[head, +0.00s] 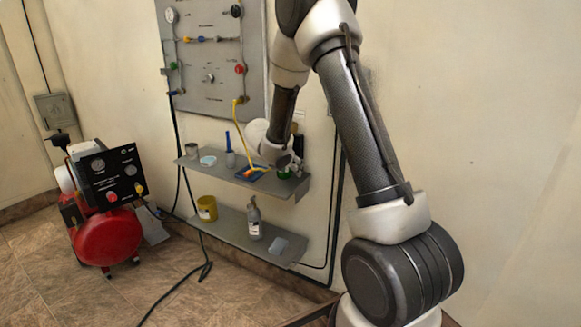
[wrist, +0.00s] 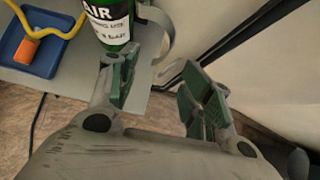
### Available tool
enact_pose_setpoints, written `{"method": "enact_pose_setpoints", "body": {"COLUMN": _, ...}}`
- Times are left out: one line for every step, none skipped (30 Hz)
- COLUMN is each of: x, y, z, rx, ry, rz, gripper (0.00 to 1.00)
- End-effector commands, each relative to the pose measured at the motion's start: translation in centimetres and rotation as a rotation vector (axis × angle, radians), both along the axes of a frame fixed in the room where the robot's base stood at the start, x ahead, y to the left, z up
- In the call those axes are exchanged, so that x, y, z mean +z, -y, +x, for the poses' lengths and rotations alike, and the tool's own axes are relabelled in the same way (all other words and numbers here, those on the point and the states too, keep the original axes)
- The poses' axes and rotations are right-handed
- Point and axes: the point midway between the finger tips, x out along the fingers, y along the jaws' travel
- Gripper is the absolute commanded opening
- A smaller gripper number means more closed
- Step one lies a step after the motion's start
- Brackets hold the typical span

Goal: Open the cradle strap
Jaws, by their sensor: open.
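A green cylinder (wrist: 112,30) with a white label reading "AIR" stands at the top of the wrist view. A grey curved band (wrist: 166,28), which looks like the cradle strap, bows out at the cylinder's right side. Its fastening and far side are out of view. My gripper (wrist: 162,64) is open and empty, its two green-padded fingers spread just below the cylinder and band in the picture. I cannot tell whether the left finger touches the cylinder. In the head view my gripper (head: 292,163) is at the right end of the upper shelf, with a bit of green below it.
The upper grey shelf (head: 222,172) holds a blue tray (wrist: 25,48) with an orange piece and yellow hose. A lower shelf (head: 238,232) carries a yellow can (head: 207,208) and a bottle (head: 254,218). A red compressor (head: 105,237) stands left. Wall lies behind the shelves.

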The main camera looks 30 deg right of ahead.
Motion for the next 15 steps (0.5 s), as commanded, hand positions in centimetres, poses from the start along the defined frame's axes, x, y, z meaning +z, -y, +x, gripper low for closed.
{"method": "enact_pose_setpoints", "body": {"x": 0.0, "y": 0.0, "z": 0.0, "rx": 0.0, "ry": 0.001, "rz": -0.001, "gripper": 0.48}}
{"method": "enact_pose_setpoints", "body": {"x": 0.1, "y": 0.0, "z": 0.0, "rx": 0.001, "ry": 0.001, "rz": 0.0, "gripper": 0.48}}
{"method": "enact_pose_setpoints", "body": {"x": 0.1, "y": 0.0, "z": 0.0, "rx": 0.001, "ry": 0.001, "rz": 0.0, "gripper": 0.48}}
{"method": "enact_pose_setpoints", "body": {"x": 0.1, "y": 0.0, "z": 0.0, "rx": 0.0, "ry": 0.002, "rz": -0.001, "gripper": 0.48}}
{"method": "enact_pose_setpoints", "body": {"x": 0.1, "y": -0.1, "z": 0.0, "rx": 0.0, "ry": 0.002, "rz": -0.001, "gripper": 0.48}}
{"method": "enact_pose_setpoints", "body": {"x": 0.3, "y": -0.1, "z": 0.0, "rx": 0.001, "ry": 0.003, "rz": 0.0, "gripper": 0.48}}
{"method": "enact_pose_setpoints", "body": {"x": 0.4, "y": -0.2, "z": 0.0, "rx": 0.001, "ry": 0.003, "rz": -0.001, "gripper": 0.48}}
{"method": "enact_pose_setpoints", "body": {"x": 0.6, "y": -0.4, "z": -0.1, "rx": 0.0, "ry": 0.004, "rz": -0.001, "gripper": 0.48}}
{"method": "enact_pose_setpoints", "body": {"x": 0.9, "y": -0.7, "z": -0.3, "rx": 0.0, "ry": 0.004, "rz": -0.001, "gripper": 0.48}}
{"method": "enact_pose_setpoints", "body": {"x": 1.2, "y": -1.0, "z": -0.5, "rx": 0.001, "ry": 0.005, "rz": -0.002, "gripper": 0.48}}
{"method": "enact_pose_setpoints", "body": {"x": 1.7, "y": -1.3, "z": -0.7, "rx": 0.002, "ry": 0.005, "rz": -0.001, "gripper": 0.48}}
{"method": "enact_pose_setpoints", "body": {"x": 2.2, "y": -1.8, "z": -1.0, "rx": 0.003, "ry": 0.006, "rz": -0.001, "gripper": 0.48}}
{"method": "enact_pose_setpoints", "body": {"x": 2.7, "y": -2.2, "z": -1.3, "rx": 0.002, "ry": 0.006, "rz": -0.001, "gripper": 0.48}}
{"method": "enact_pose_setpoints", "body": {"x": 3.2, "y": -2.6, "z": -1.5, "rx": 0.004, "ry": 0.006, "rz": -0.001, "gripper": 0.48}}
{"method": "enact_pose_setpoints", "body": {"x": 3.9, "y": -3.2, "z": -1.9, "rx": 0.004, "ry": 0.006, "rz": -0.001, "gripper": 0.48}}
